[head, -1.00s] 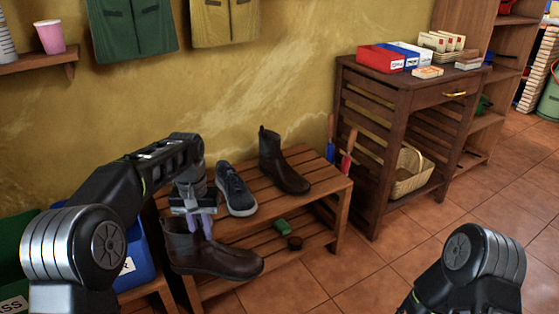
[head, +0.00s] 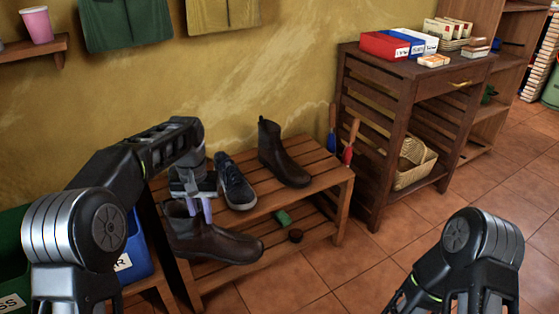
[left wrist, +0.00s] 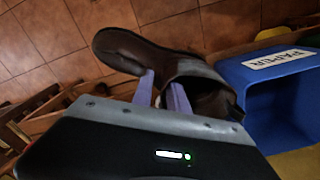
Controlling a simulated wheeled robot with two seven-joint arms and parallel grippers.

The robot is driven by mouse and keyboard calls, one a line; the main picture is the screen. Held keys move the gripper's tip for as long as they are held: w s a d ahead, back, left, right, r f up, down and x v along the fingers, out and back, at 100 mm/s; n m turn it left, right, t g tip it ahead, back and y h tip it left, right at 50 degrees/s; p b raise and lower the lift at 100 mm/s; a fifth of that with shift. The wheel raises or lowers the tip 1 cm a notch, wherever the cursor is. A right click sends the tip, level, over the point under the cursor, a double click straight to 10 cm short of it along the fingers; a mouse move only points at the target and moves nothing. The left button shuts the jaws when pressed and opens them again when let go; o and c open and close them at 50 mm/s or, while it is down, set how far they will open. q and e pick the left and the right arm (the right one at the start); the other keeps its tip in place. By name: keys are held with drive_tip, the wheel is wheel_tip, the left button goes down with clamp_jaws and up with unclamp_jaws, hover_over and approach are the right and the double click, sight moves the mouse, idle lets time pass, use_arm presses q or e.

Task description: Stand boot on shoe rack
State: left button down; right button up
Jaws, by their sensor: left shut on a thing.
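My left gripper (head: 199,205) is shut on the shaft of a dark brown boot (head: 215,243), which hangs upright at the front left of the shoe rack (head: 308,176). The boot's toe points right in the head view. In the left wrist view the purple fingers (left wrist: 161,95) grip the boot (left wrist: 135,52) at its opening. I cannot tell whether its sole touches anything. A second brown boot (head: 284,155) stands on the rack's top shelf, with a dark sneaker (head: 236,184) to its left. My right arm (head: 468,255) shows at lower right, but its fingertips are out of view.
A blue bin (head: 137,262) stands left of the rack and shows in the left wrist view (left wrist: 285,95). A green brush (head: 283,217) and a round tin (head: 295,236) are on the lower shelf. A slatted cabinet (head: 375,130) stands right, past red- and blue-handled tools (head: 349,143).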

use_arm(q)
drive_tip(key=shift+r, duration=0.1)
drive_tip(key=s+r, duration=0.6)
drive_tip(key=shift+d, duration=0.1)
idle(0.4)
